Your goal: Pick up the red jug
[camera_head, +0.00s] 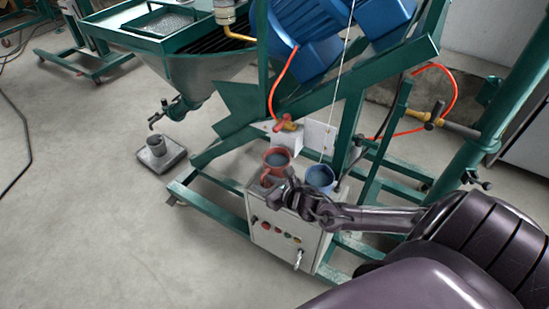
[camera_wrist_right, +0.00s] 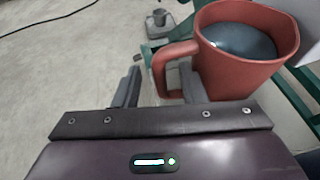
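The red jug (camera_head: 277,160) stands upright on top of the grey control box, with dark liquid inside. In the right wrist view the red jug (camera_wrist_right: 245,75) fills the upper right, its handle pointing left. My right gripper (camera_head: 279,180) is at the jug's near side. In the wrist view my right gripper (camera_wrist_right: 162,84) is open, its two fingers apart with the lower part of the handle showing between them. I cannot tell whether either finger touches it. My left gripper is not in view.
A blue jug (camera_head: 320,178) stands close to the right of the red one, beside my right wrist. The control box (camera_head: 284,233) carries buttons on its front. Green frame beams (camera_head: 215,210) surround it. A grey cup (camera_head: 157,147) sits on a floor scale. Open floor lies left.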

